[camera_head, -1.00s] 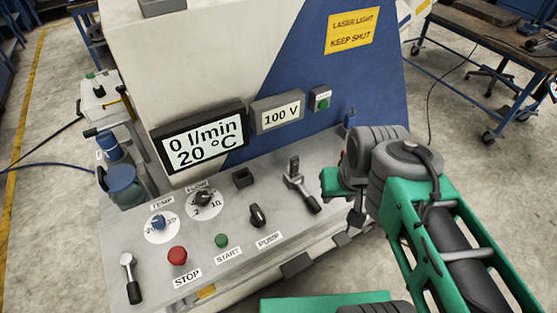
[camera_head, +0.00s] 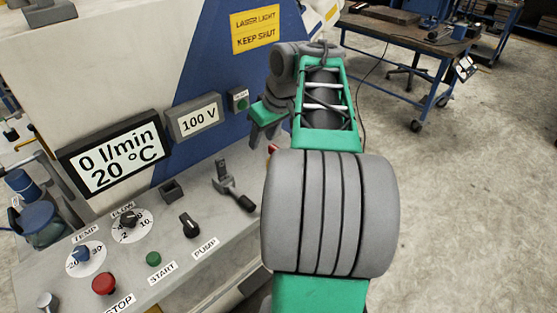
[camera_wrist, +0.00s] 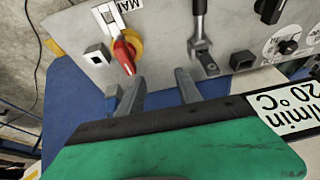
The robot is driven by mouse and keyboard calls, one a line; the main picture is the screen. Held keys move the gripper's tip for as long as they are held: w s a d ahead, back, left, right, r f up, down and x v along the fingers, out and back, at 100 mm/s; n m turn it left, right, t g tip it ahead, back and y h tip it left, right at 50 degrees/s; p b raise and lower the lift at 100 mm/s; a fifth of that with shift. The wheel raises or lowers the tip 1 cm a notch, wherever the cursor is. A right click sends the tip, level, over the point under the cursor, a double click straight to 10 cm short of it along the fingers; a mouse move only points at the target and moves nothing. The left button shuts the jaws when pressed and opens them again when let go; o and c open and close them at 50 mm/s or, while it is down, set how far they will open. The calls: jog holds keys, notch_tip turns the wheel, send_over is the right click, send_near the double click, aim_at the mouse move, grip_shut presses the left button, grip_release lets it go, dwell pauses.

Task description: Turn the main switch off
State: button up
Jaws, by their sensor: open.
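The main switch (camera_wrist: 124,50) is a red handle on a yellow disc, at upper left of the wrist view, beside a partly cropped label starting "MAI" (camera_wrist: 127,5). Only a small red bit of it (camera_head: 272,148) shows in the head view, beside my arm; the rest is hidden. My gripper (camera_wrist: 158,88) is open and empty, its two grey fingers pointing toward the panel. In the wrist view, the left finger appears just below the red handle; I cannot tell whether they touch. In the head view my gripper (camera_head: 264,126) is above the panel's right end.
The panel also has a grey lever (camera_head: 232,186), a pump knob (camera_head: 189,225), a green start button (camera_head: 153,259) and a red stop button (camera_head: 104,283). Floor is clear at right.

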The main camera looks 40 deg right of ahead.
jog(key=d, duration=0.2)
jog(key=s+d+f, duration=0.1)
jog(key=d, duration=0.1)
jog(key=s+d, duration=0.1)
jog(key=d, duration=0.1)
jog(key=shift+s+d+f, duration=0.1)
jog(key=shift+f, duration=0.1)
jog(key=b+x, duration=0.1)
jog(key=x, duration=0.6)
jog(key=shift+d+f, duration=0.1)
jog(key=shift+f, duration=0.05)
grip_shut()
dwell(0.5)
